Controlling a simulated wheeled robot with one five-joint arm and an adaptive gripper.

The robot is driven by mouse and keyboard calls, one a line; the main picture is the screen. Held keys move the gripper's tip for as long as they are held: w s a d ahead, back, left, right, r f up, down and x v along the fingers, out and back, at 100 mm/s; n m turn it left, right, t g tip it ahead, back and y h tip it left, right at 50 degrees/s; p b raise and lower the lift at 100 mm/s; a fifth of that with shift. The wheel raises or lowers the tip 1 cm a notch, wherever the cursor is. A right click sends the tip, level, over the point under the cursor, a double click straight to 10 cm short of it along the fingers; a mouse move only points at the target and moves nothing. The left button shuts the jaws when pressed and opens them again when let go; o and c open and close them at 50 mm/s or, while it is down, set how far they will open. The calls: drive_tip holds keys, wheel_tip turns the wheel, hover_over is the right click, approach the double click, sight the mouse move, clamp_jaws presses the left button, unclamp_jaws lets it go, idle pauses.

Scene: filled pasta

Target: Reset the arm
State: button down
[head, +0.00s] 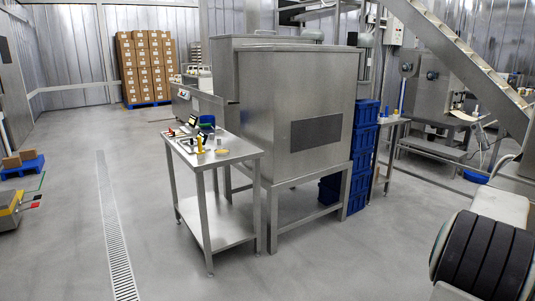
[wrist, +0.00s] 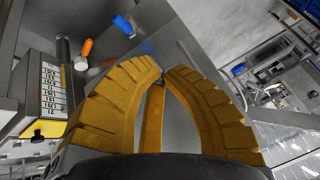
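My gripper (wrist: 163,73) shows in the wrist view with thick, ribbed yellow fingers that curve inward. Their tips come together near the middle of the picture. A narrow orange-yellow strip shows between them, and its upper end is close to the tips; I cannot tell whether it is part of the gripper. I see no object clearly held at the tips. The gripper's fingers do not show in the head view.
A steel table (head: 219,159) holds several small items. In the wrist view, an orange item (wrist: 87,47), a blue item (wrist: 123,25) and a numbered block (wrist: 52,88) lie left of the fingers. A large steel cabinet (head: 295,90) stands behind. Floor at left is mostly clear.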

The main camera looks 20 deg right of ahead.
drive_tip(key=s+a+f+n+g+y, duration=0.1)
drive_tip(key=a+f+n+y, duration=0.15)
drive_tip(key=a, duration=0.35)
drive_tip(key=s+a+f+n+y, duration=0.1)
drive_tip(key=s+a+f, duration=0.1)
drive_tip(key=a+f, duration=0.3)
drive_tip(key=s+a+f+n+g+y, duration=0.1)
drive_tip(key=a+f+n+y, duration=0.1)
drive_tip(key=a, duration=0.5)
drive_tip(key=w+a+r+n+t+p, duration=0.1)
drive_tip(key=a+r+n, duration=0.3)
drive_tip(key=a, duration=0.7)
drive_tip(key=w+a+r+n+t+p, duration=0.1)
drive_tip(key=a+n, duration=0.4)
drive_tip(key=a, duration=0.6)
drive_tip(key=w+a+r+n+t+p, duration=0.1)
drive_tip(key=a+r+n, duration=0.4)
drive_tip(key=a, duration=0.6)
drive_tip(key=shift+w+a+r+p, duration=0.35)
drive_tip(key=shift+w+r+p, duration=0.25)
drive_tip(key=shift+r+p, duration=0.35)
drive_tip(key=shift+f+y, duration=0.1)
drive_tip(key=shift+y, duration=0.15)
